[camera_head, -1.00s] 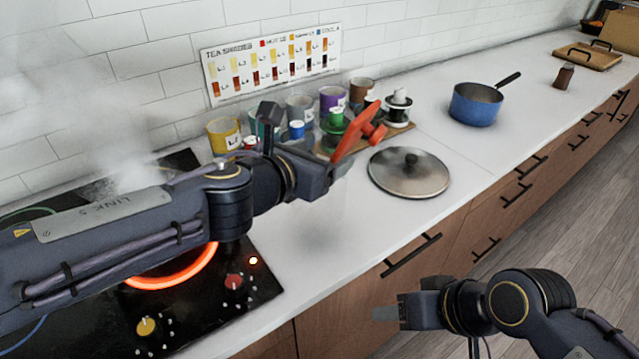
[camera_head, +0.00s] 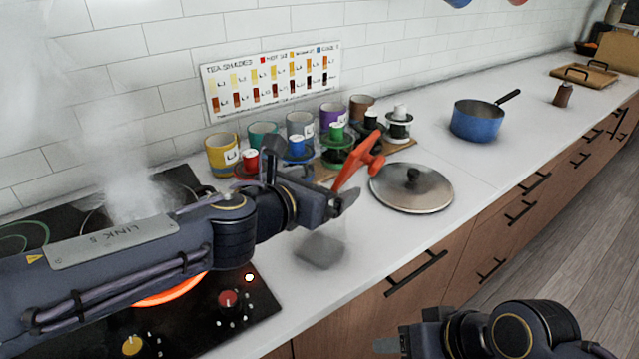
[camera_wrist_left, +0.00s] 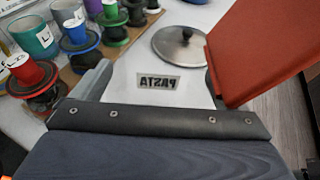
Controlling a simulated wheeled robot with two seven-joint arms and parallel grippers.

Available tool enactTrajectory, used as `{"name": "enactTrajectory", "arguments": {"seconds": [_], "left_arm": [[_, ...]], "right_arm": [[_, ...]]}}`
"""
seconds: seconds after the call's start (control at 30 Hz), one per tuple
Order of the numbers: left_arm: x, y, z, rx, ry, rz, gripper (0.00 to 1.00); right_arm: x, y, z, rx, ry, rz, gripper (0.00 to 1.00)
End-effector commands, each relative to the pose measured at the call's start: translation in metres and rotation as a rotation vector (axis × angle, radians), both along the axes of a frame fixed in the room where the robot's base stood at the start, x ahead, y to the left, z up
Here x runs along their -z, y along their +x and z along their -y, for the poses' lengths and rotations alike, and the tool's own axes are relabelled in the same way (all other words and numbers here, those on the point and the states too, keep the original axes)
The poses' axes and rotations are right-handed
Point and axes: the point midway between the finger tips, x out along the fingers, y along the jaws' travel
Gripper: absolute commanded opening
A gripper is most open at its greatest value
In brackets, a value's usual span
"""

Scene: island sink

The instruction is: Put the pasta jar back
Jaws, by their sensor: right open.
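My left gripper (camera_head: 345,203) is above the counter, right of the stove. My right gripper (camera_head: 392,342) is open and empty at the bottom, in front of the drawers.
Several mugs and coloured spools stand on a wooden board (camera_head: 400,145) against the wall. A metal lid (camera_head: 412,190) lies right of the left gripper; a blue pot (camera_head: 478,120) is beyond. The stove (camera_head: 215,325) has a glowing ring. A dark patch (camera_head: 320,250) shows on the counter.

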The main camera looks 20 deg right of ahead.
Motion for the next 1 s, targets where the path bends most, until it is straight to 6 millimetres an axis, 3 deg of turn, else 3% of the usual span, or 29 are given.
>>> {"name": "enactTrajectory", "arguments": {"seconds": [0.37,0.8,1.0], "left_arm": [[-0.007,-0.002,-0.002,-0.001,0.000,0.002,0.94],[-0.035,-0.059,-0.065,-0.001,0.001,0.003,0.94],[-0.040,-0.074,-0.082,-0.001,-0.001,0.001,0.94]], "right_arm": [[-0.006,0.000,0.000,0.000,0.000,0.000,0.53],[-0.033,0.000,0.000,0.000,0.000,0.000,0.53],[-0.043,0.000,0.000,0.000,0.000,0.000,0.53]]}}
